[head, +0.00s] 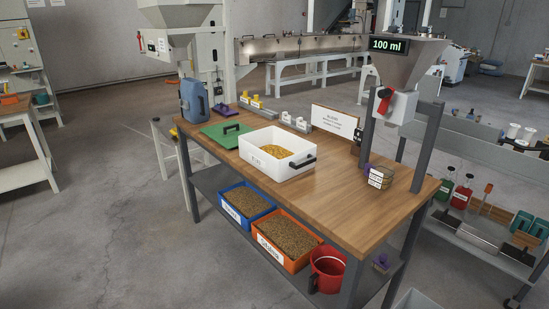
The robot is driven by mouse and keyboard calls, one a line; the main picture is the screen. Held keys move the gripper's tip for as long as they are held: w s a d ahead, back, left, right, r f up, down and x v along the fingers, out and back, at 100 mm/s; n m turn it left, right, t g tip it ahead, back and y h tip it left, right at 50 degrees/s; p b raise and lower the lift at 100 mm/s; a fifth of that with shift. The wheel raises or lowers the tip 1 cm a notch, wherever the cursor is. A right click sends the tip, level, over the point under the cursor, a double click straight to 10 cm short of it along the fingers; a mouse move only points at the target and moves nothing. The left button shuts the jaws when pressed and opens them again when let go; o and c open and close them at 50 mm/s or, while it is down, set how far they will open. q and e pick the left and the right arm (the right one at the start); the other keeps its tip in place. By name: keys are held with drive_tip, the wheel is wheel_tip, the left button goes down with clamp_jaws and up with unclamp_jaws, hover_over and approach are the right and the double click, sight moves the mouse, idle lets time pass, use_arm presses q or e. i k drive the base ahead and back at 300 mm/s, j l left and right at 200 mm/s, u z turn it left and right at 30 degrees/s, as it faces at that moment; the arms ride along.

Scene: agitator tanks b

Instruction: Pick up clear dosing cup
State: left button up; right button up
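A small, see-through cup with a white label (380,177) stands on the right end of the wooden table (338,202), in front of a grey post; it looks like the clear dosing cup. Its label is too small to read. A small purple item (366,170) shows beside it at its left. Neither of my grippers is in the head view.
A hopper (408,62) with a red lever and a "100 ml" display stands over the table's right end between grey posts. A white bin of yellow grains (308,171) sits mid-table. Blue and orange bins and a red bucket (328,272) are on the lower shelf.

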sight(381, 175)
drive_tip(key=i+j+z, duration=0.1)
drive_tip(key=i+j, duration=0.45)
drive_tip(key=j, duration=0.3)
drive_tip(key=i+j+z, duration=0.15)
drive_tip(key=i+j, duration=0.15)
drive_tip(key=j, duration=0.15)
